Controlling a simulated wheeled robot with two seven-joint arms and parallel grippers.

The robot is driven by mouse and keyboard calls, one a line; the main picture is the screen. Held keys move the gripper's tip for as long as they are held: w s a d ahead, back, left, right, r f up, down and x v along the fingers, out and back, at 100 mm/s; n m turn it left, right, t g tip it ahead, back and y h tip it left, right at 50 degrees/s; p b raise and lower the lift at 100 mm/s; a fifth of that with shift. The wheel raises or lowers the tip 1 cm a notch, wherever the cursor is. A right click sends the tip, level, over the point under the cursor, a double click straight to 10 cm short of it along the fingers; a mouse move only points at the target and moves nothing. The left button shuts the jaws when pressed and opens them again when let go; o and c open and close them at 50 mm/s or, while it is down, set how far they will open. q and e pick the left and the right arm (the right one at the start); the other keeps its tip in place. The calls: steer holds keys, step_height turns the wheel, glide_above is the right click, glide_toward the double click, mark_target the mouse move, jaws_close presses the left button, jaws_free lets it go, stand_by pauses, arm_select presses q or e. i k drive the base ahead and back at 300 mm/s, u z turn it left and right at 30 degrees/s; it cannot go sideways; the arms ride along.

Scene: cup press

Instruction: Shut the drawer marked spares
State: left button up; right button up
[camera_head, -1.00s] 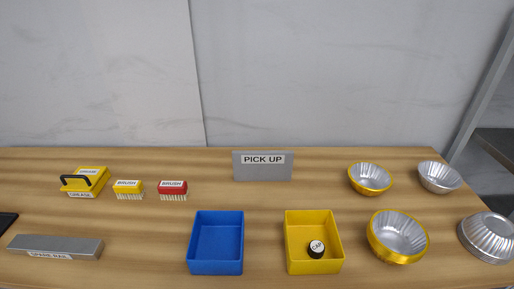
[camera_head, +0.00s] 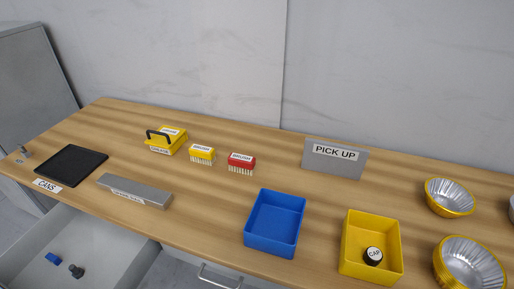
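An open grey drawer (camera_head: 112,231) sticks out below the front edge of the table at the lower left. A small blue part (camera_head: 53,258) and a dark grey part (camera_head: 77,271) lie in it. No spares label is readable on it; its front is cut off by the picture's bottom edge. To its right a metal handle (camera_head: 218,278) shows under the table edge, partly cut off. Neither of my grippers is in view.
On the wooden table (camera_head: 190,215) are a grey bar (camera_head: 135,190), a black mat (camera_head: 70,165) by a CANS label, a yellow grease box (camera_head: 167,140), two brushes, a blue bin (camera_head: 274,222), a yellow bin (camera_head: 372,245) holding a cap, a PICK UP sign (camera_head: 335,158) and metal bowls (camera_head: 449,197).

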mark_target(111, 256)
steer(key=u, duration=0.45)
steer(key=k, duration=1.05)
steer(key=u, duration=0.75)
steer(key=i, duration=0.95)
steer(key=u, duration=0.75)
steer(key=k, duration=0.5)
steer(key=u, duration=0.65)
steer(key=i, duration=0.5)
steer(key=z, duration=0.55)
